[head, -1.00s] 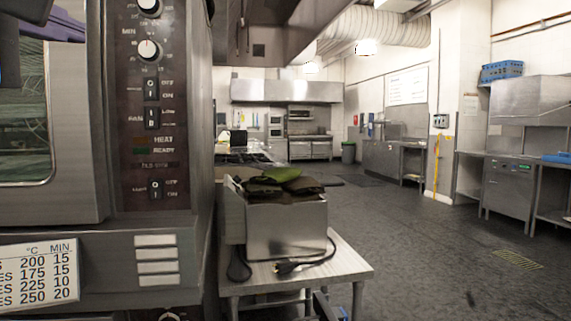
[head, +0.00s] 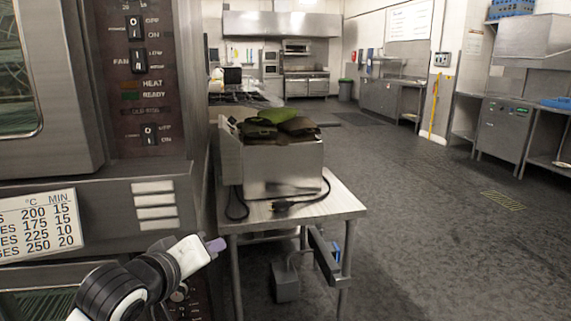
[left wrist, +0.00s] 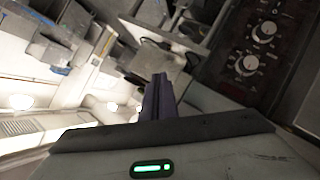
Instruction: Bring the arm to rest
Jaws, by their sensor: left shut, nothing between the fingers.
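My left gripper (head: 216,245) comes in at the bottom left of the head view, on a white and black arm, in front of the lower part of the steel oven. Its purple fingertips point to the right, with the small table beyond them. In the left wrist view the purple fingers (left wrist: 157,97) are closed together with nothing between them. My right gripper is in neither view.
A steel oven (head: 185,60) with switches fills the left side. A small steel table (head: 345,205) carries a steel container (head: 285,172) with dark and green cloths on top, and a black cord. Open grey floor (head: 420,250) lies to the right.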

